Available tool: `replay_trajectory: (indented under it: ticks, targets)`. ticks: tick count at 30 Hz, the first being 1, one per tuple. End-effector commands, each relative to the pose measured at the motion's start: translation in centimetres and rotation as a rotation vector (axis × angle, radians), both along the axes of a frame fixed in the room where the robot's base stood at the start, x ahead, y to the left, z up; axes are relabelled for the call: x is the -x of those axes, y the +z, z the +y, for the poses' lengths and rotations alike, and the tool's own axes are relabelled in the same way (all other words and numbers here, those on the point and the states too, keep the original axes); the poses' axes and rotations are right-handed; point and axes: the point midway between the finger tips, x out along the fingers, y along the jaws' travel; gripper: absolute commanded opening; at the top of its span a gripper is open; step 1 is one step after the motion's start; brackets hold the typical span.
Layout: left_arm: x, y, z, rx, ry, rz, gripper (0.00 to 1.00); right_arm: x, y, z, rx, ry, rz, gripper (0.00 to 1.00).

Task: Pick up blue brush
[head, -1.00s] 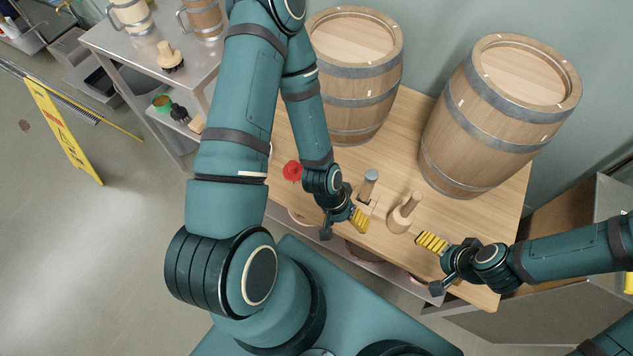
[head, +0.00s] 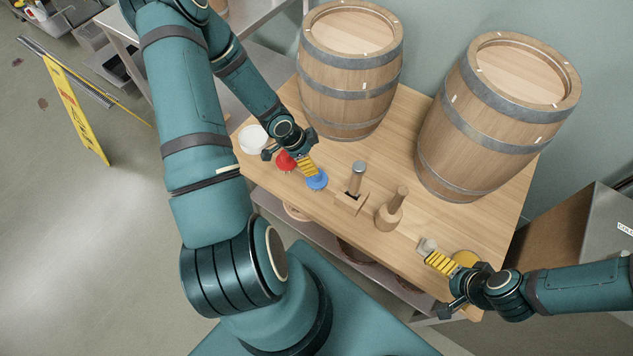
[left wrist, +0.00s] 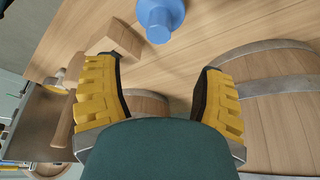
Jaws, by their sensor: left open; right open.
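The blue brush (head: 316,181) stands on the wooden table near its front left part, partly hidden behind my left gripper. My left gripper (head: 308,166) is open and its yellow fingers are close over the brush in the head view. In the left wrist view the blue brush (left wrist: 160,18) is at the top, beyond the open yellow fingers (left wrist: 160,92) and not between them. I cannot tell whether they touch. My right gripper (head: 440,263) is open at the table's right front, beside a yellow round thing (head: 466,257).
A red brush-like thing (head: 285,161) stands just left of the blue one. A wooden block with a grey-topped peg (head: 355,185) and a wooden-handled tool (head: 391,210) stand to the right. Two barrels (head: 350,70) (head: 495,115) fill the back. A white round container (head: 252,138) is at the left.

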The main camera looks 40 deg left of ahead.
Motion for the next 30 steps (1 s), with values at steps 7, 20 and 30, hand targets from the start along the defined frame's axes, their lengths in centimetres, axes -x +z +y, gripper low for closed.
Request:
replay_trajectory:
  ticks: [7,20,30]
  targets:
    - [-1.2,-3.9,-1.0,0.001,-0.002,0.001,0.69,0.2,-2.5,0.0,0.000,0.005,0.005,1.00]
    - [-1.2,-8.3,-1.5,0.001,-0.001,0.001,0.69,-0.3,-4.9,0.0,0.001,0.003,-0.006,1.00]
    - [-1.9,-9.7,-2.0,0.001,0.002,0.000,0.69,-0.4,-5.3,-0.1,0.002,0.001,-0.010,1.00]
